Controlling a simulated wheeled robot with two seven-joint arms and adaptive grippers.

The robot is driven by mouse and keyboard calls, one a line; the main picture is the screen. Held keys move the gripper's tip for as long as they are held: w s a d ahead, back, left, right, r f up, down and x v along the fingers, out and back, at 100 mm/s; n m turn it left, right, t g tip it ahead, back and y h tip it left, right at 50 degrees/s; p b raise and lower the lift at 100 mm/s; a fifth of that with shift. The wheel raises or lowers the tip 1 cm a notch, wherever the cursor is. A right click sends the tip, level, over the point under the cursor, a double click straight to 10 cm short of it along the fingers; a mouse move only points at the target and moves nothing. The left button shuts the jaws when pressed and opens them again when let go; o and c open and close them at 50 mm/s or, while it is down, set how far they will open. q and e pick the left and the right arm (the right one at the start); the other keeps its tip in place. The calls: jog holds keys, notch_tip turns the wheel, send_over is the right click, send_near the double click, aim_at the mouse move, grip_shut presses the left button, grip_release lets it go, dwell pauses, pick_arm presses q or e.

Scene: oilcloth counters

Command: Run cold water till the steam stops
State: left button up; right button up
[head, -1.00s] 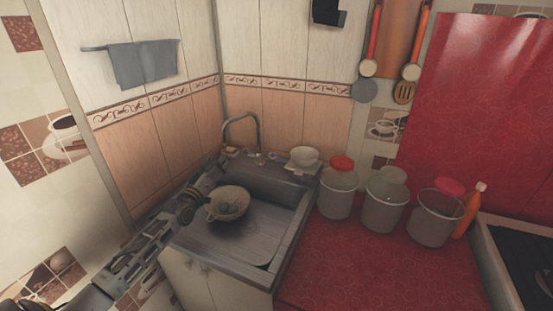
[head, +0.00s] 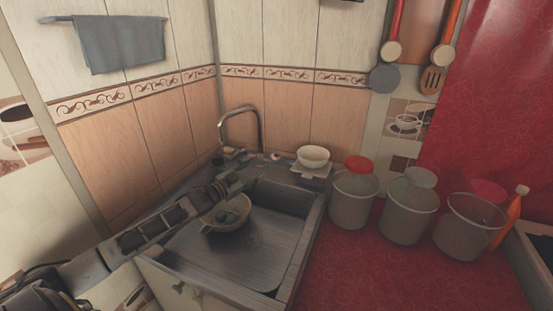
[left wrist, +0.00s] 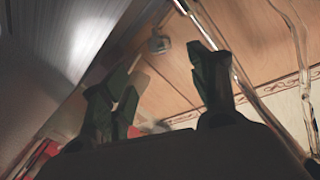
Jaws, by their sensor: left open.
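The sink (head: 298,240) is set in the corner, with a curved metal faucet (head: 240,112) at its back. Small knob-like items (head: 275,157) stand on the back ledge near the faucet base; I cannot tell which is the cold tap. A pale colander-like bowl (head: 229,222) with something in it sits at the sink's left, partly hidden by my left arm. No running water or steam is clearly visible. My left gripper (head: 250,178) is over the sink, in front of the faucet. In the left wrist view its fingers (left wrist: 165,98) are apart and empty. My right gripper is not in view.
A white bowl (head: 313,155) stands at the sink's back right corner. Several lidded grey buckets (head: 352,205) and an orange bottle (head: 509,218) line the red counter (head: 380,275). The counter's front is clear. Tiled walls (head: 160,125) close off the left and back.

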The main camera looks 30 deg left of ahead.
aim_at(272, 159)
pick_arm(q)
jog(key=shift+w+r, duration=0.1)
jog(key=shift+w, duration=0.15)
jog(key=shift+b+x, duration=0.3)
jog(key=shift+x, duration=2.4)
jog(key=shift+w+d, duration=0.15)
jog(key=shift+w, duration=0.45)
jog(key=shift+x, duration=3.35)
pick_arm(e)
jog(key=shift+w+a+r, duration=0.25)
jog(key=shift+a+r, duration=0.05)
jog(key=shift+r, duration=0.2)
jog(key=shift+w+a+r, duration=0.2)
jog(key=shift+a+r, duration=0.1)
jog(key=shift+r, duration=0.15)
